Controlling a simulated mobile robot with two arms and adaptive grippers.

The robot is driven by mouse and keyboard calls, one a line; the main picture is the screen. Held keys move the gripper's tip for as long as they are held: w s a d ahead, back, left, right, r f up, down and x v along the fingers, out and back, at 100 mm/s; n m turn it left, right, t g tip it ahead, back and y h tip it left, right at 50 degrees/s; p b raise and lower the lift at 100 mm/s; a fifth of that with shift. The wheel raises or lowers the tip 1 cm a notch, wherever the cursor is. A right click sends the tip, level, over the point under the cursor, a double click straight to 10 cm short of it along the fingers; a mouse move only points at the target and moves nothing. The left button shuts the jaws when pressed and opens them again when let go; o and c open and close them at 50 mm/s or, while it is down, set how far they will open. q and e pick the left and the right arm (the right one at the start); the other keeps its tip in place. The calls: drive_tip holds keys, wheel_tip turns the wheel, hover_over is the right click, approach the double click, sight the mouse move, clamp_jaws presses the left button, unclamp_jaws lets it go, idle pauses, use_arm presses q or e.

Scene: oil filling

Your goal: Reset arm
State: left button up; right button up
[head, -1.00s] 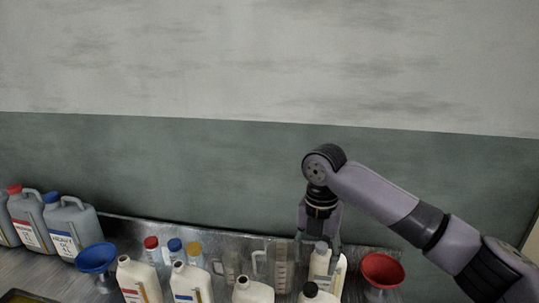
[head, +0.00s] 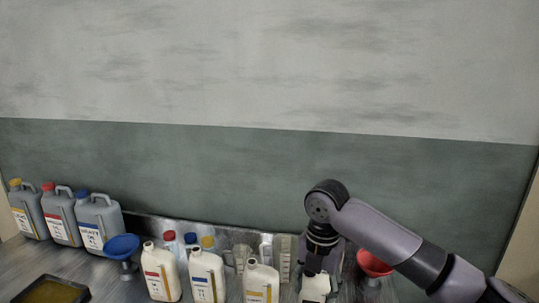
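My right arm comes in from the right, and its gripper (head: 320,266) points down over the right end of the row of bottles. Its fingers look spread apart. A pale bottle (head: 315,287) with a dark top shows just below and between them, and I cannot tell whether they touch it. The gripper partly hides the bottles behind it. My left gripper is not in view.
White bottles (head: 207,276), clear measuring jugs (head: 283,256), a blue funnel (head: 122,246), grey canisters (head: 98,224) and a dark tray (head: 52,290) stand left. Free space lies above.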

drive_tip(key=s+a+f+m+t+y, duration=0.1)
drive_tip(key=s+a+f+m+y, duration=0.15)
drive_tip(key=s+f+m, duration=0.45)
drive_tip(key=s+a+f+m+t+y, duration=0.1)
drive_tip(key=s+a+f+m+y, duration=0.1)
drive_tip(key=s+a+f+m, duration=0.45)
drive_tip(key=s+d+f+m+t+h, duration=0.1)
drive_tip(key=s+d+f+m+h, duration=0.15)
drive_tip(key=s+d+m, duration=0.65)
drive_tip(key=s+d+f+m+t+h, duration=0.15)
drive_tip(key=s+d+f+m, duration=0.35)
drive_tip(key=d, duration=0.6)
drive_tip(key=s+f+g+b, duration=0.1)
drive_tip(key=s+f+b, duration=0.1)
drive_tip(key=f, duration=1.4)
drive_tip(key=s+f+g+b, duration=0.1)
drive_tip(key=s+f+b, duration=0.1)
drive_tip(key=f, duration=1.3)
use_arm(q)
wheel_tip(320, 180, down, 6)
drive_tip(key=shift+b, duration=1)
use_arm(e)
drive_tip(key=s+d+f+g, duration=0.1)
drive_tip(key=s+d+f, duration=0.1)
drive_tip(key=s+f, duration=1.4)
drive_tip(key=shift+d+f+h, duration=0.25)
drive_tip(key=shift+d+h, duration=0.1)
drive_tip(key=shift+m+g, duration=0.25)
